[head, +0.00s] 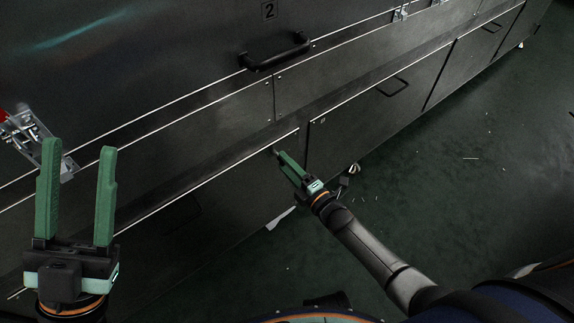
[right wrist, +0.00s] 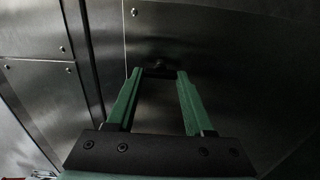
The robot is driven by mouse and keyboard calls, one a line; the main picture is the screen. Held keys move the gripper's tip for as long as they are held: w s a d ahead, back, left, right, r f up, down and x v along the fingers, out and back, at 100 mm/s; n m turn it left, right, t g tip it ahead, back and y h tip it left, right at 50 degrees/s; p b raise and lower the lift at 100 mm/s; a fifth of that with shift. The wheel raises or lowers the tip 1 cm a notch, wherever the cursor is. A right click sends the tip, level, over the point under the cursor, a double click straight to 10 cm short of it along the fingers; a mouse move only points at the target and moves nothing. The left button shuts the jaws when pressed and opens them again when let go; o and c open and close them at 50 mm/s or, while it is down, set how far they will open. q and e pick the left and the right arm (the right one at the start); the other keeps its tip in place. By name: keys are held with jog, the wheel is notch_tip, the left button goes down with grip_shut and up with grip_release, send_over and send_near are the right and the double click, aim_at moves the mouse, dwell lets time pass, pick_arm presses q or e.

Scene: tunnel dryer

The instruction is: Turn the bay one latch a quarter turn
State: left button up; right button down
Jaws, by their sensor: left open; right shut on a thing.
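My right gripper (head: 279,154) is at the lower dark panel of the dryer, near the panel's upper right corner. My left gripper (head: 78,148) is open and empty at the left, in front of the dryer's side.
A black bar handle (head: 275,55) sits on the upper panel below a plate marked 2 (head: 269,11). A metal toggle clamp (head: 35,140) is behind my left gripper. Another lower panel (head: 390,95) with a handle lies right.

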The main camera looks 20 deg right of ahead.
dwell(0.6)
jog(key=shift+c, duration=1.4)
grip_release()
pick_arm(q)
notch_tip(320, 180, up, 3)
jog(key=p, duration=0.3)
jog(key=shift+s+a+r, duration=0.1)
jog(key=shift+a+r, duration=0.05)
pick_arm(e)
jog(key=v, duration=1.2)
jog(key=shift+s, duration=0.25)
pick_arm(q)
jog(key=shift+m, duration=0.4)
